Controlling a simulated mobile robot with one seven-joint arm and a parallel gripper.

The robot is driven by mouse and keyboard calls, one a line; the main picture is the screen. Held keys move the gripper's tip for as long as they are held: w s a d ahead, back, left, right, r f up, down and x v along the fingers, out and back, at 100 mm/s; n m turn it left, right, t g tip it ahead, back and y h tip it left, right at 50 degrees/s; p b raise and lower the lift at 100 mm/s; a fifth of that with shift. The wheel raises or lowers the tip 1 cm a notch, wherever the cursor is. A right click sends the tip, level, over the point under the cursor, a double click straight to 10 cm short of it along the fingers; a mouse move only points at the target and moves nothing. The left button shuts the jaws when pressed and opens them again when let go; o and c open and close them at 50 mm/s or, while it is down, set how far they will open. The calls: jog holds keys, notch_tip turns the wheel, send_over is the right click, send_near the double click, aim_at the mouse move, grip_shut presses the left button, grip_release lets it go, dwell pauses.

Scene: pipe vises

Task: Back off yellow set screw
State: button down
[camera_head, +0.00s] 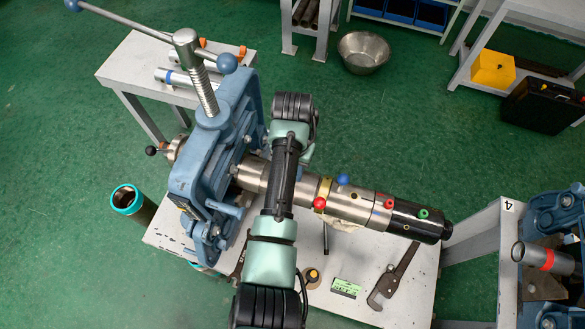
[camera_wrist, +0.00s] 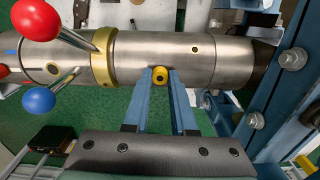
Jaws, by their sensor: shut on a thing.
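The yellow set screw (camera_wrist: 159,76) shows in the wrist view on the near side of a steel pipe (camera_wrist: 150,55), between a brass collar and the blue vise. My gripper (camera_wrist: 158,73) has its two blue fingers closed on the screw's sides, the tips at the pipe. In the head view the pipe (camera_head: 352,205) runs from the blue vise (camera_head: 212,150) to a black end at the right. The screw and my fingertips are hidden there behind my arm.
The brass collar (camera_wrist: 103,57) carries red and blue ball-ended handles close left of my fingers. The vise body (camera_wrist: 285,85) stands close at the right. A pipe wrench (camera_head: 395,277) and green label (camera_head: 345,287) lie on the bench. Another vise (camera_head: 555,220) stands at right.

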jog(key=c, duration=0.7)
grip_release()
jog(key=shift+f, duration=0.1)
jog(key=shift+c, duration=0.2)
notch_tip(320, 180, up, 13)
jog(key=p, duration=0.2)
